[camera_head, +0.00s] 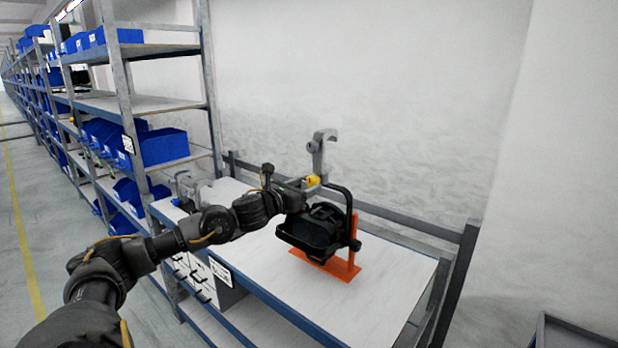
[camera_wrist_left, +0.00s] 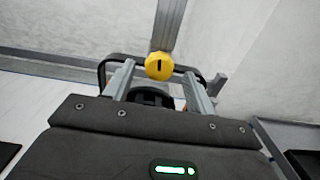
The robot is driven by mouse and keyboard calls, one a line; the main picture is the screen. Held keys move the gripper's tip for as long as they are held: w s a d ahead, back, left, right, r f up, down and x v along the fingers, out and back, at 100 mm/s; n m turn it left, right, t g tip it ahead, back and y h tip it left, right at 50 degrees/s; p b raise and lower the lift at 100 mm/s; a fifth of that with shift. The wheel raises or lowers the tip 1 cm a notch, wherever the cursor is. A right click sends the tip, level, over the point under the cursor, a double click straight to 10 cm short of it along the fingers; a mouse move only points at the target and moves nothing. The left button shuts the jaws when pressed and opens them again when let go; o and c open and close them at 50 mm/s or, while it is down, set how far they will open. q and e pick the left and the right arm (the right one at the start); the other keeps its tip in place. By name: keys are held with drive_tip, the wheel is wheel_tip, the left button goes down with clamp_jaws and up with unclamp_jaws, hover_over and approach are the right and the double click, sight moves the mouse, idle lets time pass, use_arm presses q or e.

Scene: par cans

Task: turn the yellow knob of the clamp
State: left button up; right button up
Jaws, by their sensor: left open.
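The yellow knob (camera_head: 313,181) sits low on the grey hook-shaped clamp (camera_head: 319,152), which stands upright above a black par can (camera_head: 312,232). The par can is held on an orange stand (camera_head: 345,268) on the table. My left gripper (camera_head: 303,183) is open at the knob, coming in from the left. In the left wrist view the knob (camera_wrist_left: 159,66) shows its round face with a dark slot, in the gap between the two grey fingers (camera_wrist_left: 160,72). I cannot tell whether the fingers touch it. My right gripper is not in view.
The white table (camera_head: 385,285) has a blue edge and free room right of the stand. Shelves with blue bins (camera_head: 162,147) stand at the left. A white wall is behind.

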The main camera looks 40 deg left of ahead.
use_arm(q)
drive_tip(key=shift+w+p, duration=0.3)
drive_tip(key=shift+w, duration=0.85)
drive_tip(key=c, duration=1)
